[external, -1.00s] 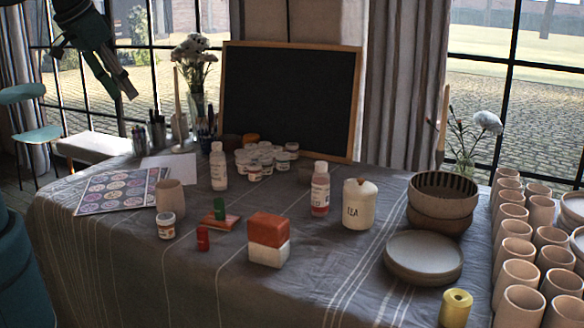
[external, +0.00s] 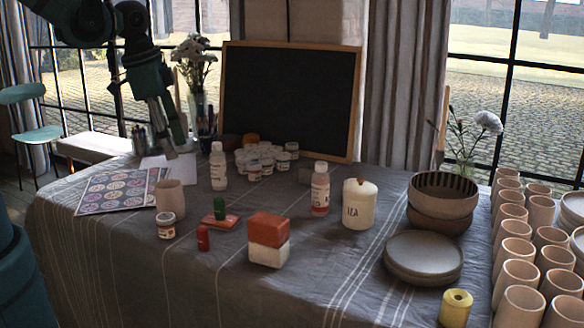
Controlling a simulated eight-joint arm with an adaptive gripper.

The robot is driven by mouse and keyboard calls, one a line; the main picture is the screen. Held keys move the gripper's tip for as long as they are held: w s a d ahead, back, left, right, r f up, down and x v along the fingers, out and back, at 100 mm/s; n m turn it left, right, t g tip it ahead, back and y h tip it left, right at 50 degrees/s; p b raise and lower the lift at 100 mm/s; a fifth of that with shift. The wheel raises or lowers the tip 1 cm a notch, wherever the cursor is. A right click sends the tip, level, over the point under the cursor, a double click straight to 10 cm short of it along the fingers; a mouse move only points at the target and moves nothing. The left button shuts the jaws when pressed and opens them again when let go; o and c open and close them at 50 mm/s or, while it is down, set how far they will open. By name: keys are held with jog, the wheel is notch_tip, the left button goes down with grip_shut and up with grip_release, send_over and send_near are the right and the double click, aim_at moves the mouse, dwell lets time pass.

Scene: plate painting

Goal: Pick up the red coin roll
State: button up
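The red coin roll (external: 203,238) is a small red cylinder standing upright on the cloth-covered table, toward the front left. My gripper (external: 175,146) points downward at the back left of the table, well above and behind the coin roll. Its two fingers show apart with a gap between them, and nothing shows in them. Nothing hides the coin roll.
A small labelled jar (external: 166,225) and a beige cup (external: 170,197) stand left of the roll. A green cylinder (external: 219,208) on a reddish flat piece (external: 221,220) is behind it. A red-and-white block (external: 268,240) stands to the right. The cloth in front is clear.

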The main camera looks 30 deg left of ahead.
aim_at(202, 229)
jog(key=s+d+f+m+b, duration=0.1)
jog(key=d+f+m, duration=0.1)
jog(key=d+f, duration=0.1)
jog(key=s+d+f+m+g+b, duration=0.1)
jog(key=d+f+m, duration=0.1)
jog(key=f, duration=0.3)
jog(key=s+d+f+m+g, duration=0.1)
jog(key=d+f+m, duration=0.1)
jog(key=d+f, duration=0.2)
jog(key=shift+d+f+y+b, duration=0.35)
jog(key=shift+d+y+b, duration=0.05)
jog(key=shift+d, duration=0.1)
jog(key=shift+s+d+f+m, duration=0.25)
jog(key=shift+f+m, duration=0.05)
jog(key=shift+f, duration=0.1)
jog(key=shift+f+b, duration=0.4)
jog(key=shift+f, duration=0.9)
jog(key=shift+d+f+b, duration=0.1)
jog(key=shift+f+b, duration=0.95)
jog(key=shift+f, duration=1.55)
jog(key=c, duration=1.1)
